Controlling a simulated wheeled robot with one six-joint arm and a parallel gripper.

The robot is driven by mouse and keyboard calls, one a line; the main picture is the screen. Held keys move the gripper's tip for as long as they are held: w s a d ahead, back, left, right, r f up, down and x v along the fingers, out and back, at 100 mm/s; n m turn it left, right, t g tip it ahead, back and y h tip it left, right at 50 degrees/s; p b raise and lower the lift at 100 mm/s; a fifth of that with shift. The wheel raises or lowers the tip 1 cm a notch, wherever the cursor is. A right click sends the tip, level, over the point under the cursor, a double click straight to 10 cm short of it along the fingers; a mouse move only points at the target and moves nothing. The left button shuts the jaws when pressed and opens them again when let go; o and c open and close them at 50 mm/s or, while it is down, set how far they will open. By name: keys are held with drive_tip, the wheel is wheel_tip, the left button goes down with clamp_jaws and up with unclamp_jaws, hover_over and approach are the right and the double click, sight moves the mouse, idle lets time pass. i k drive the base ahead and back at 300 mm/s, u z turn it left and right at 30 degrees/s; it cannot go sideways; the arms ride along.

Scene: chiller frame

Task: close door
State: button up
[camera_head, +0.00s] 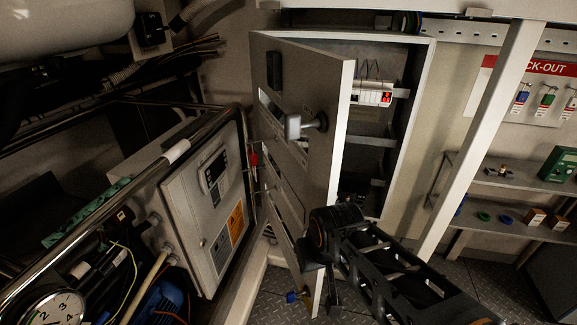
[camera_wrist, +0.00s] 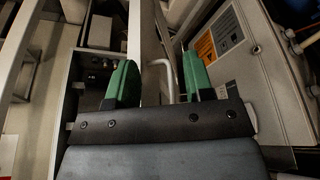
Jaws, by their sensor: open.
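The grey cabinet door (camera_head: 331,150) stands swung open toward me in the head view, with its outer face to the left. A knob-like handle (camera_head: 300,125) sticks out from that face. The cabinet (camera_head: 420,100) shows its open interior to the right. My gripper (camera_head: 318,275) is at the door's lower free edge. In the wrist view its two green fingers (camera_wrist: 158,80) are apart. A pale door edge (camera_wrist: 146,45) and a thin bent bar (camera_wrist: 162,66) show between them. I cannot tell whether the fingers touch the door.
A grey control box (camera_head: 207,200) with an orange label stands left of the door, and a metal rail (camera_head: 130,190) runs in front of it. A white post (camera_head: 480,140) stands to the right. Shelves (camera_head: 520,178) and a lock-out board (camera_head: 535,100) are beyond it.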

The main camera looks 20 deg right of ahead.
sight(307, 81)
drive_tip(key=k, duration=1.2)
drive_tip(key=u, duration=0.65)
drive_tip(key=i, duration=0.9)
drive_tip(key=u, duration=0.75)
